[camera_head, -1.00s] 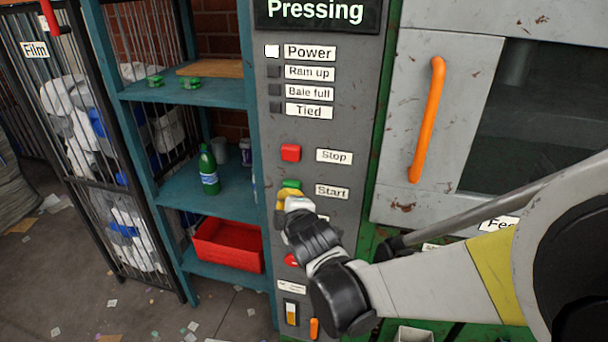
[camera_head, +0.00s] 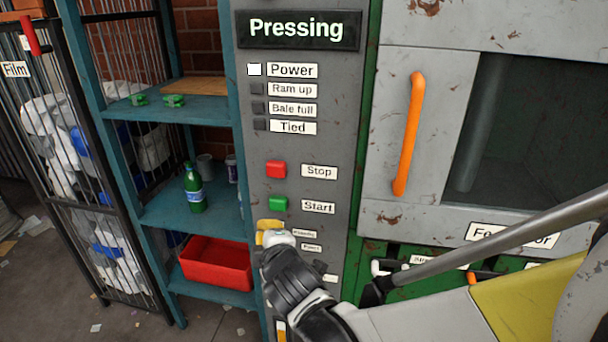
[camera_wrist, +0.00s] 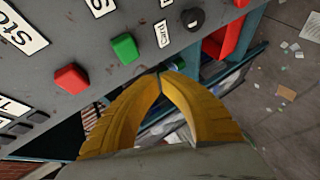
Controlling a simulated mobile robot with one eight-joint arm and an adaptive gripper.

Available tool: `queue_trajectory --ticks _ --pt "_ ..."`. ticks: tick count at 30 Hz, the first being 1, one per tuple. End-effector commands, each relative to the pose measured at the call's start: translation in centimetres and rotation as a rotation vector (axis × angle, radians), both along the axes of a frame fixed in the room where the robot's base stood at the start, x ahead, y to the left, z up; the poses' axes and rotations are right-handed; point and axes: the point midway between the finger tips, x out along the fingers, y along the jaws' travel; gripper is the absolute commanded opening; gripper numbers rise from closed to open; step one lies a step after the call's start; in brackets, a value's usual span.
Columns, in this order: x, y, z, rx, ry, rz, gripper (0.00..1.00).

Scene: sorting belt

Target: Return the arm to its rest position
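My gripper (camera_head: 268,228) is in front of the grey control panel (camera_head: 347,85), just below the green Start button (camera_head: 278,203). In the wrist view its two yellow fingers (camera_wrist: 161,76) meet at their tips, with nothing seen between them. The Start button (camera_wrist: 124,47) and the red Stop button (camera_wrist: 71,79) stand clear of the fingertips in that view. The display reads "Pressing" and the lamp beside Power (camera_head: 254,70) is lit white. My arm reaches in from the lower right.
A teal shelf (camera_head: 160,113) left of the panel holds a green bottle (camera_head: 193,189) and a red bin (camera_head: 215,263). A wire cage (camera_head: 75,190) labelled Film stands farther left. The press door with its orange handle (camera_head: 409,135) is at right.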

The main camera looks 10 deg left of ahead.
Motion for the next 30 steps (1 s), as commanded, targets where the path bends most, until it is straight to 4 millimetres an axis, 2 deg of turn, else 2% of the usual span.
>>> queue_trajectory --ticks 8,11,14,17,19,21,24,27,30 --pt "0.0 -0.2 0.1 0.003 0.003 -0.004 0.00" --pt "0.3 -2.1 0.5 0.029 0.037 -0.048 0.00" --pt "0.6 -6.7 1.4 0.098 0.123 -0.163 0.00" --pt "-0.2 -13.5 2.4 0.215 0.247 -0.339 0.00" --pt "-1.5 -18.3 2.8 0.312 0.338 -0.475 0.00" --pt "-3.5 -22.6 2.9 0.414 0.423 -0.611 0.00" --pt "-7.2 -27.8 2.7 0.565 0.532 -0.799 0.00" --pt "-11.2 -31.5 2.2 0.706 0.623 -0.967 0.00" --pt "-14.5 -33.7 1.5 0.822 0.689 -1.097 0.00"
